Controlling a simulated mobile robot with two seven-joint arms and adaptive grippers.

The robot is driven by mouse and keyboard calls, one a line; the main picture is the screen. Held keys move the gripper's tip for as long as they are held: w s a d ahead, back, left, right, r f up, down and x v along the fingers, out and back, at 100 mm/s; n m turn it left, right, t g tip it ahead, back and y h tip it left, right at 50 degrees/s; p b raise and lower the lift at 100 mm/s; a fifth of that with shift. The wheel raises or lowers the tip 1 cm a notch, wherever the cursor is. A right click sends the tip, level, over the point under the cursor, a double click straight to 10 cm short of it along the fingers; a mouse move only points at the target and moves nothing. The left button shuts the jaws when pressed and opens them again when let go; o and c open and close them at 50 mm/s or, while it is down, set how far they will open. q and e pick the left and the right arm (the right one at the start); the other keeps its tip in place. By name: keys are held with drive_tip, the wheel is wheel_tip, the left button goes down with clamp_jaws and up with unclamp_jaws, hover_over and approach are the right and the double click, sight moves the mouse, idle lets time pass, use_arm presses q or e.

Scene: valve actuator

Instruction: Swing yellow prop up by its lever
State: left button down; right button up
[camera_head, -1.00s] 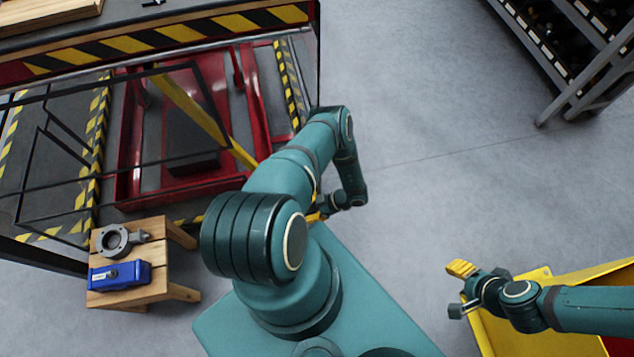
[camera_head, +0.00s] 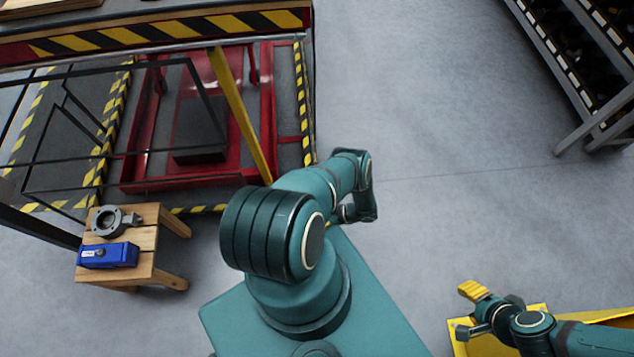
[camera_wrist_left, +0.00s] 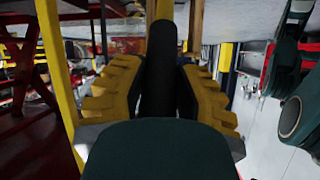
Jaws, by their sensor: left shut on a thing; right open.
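The yellow prop (camera_head: 238,110) is a long bar that slants from under the striped platform edge down to the right, in front of the red base. Its lower end passes behind my left arm. In the left wrist view, a yellow bar (camera_wrist_left: 54,70), likely the prop, stands close on the left. My left gripper (camera_wrist_left: 155,92) has its yellow ridged fingers shut on a black lever handle (camera_wrist_left: 159,65). In the head view this gripper and the lever are hidden behind my left arm. My right gripper (camera_head: 469,311) is open and empty at the lower right.
The red lift base (camera_head: 270,110) lies under the striped platform (camera_head: 150,33). A wooden stool (camera_head: 150,240) carries a grey valve (camera_head: 112,222) and a blue actuator (camera_head: 108,256). A yellow bin (camera_head: 590,318) is beside my right gripper. Shelving (camera_head: 575,80) stands upper right; the middle floor is clear.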

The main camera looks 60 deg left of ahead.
use_arm(q)
drive_tip(key=shift+s+a, duration=0.1)
drive_tip(key=shift+a, duration=0.05)
drive_tip(key=c, duration=0.6)
unclamp_jaws()
drive_tip(key=v, duration=1.2)
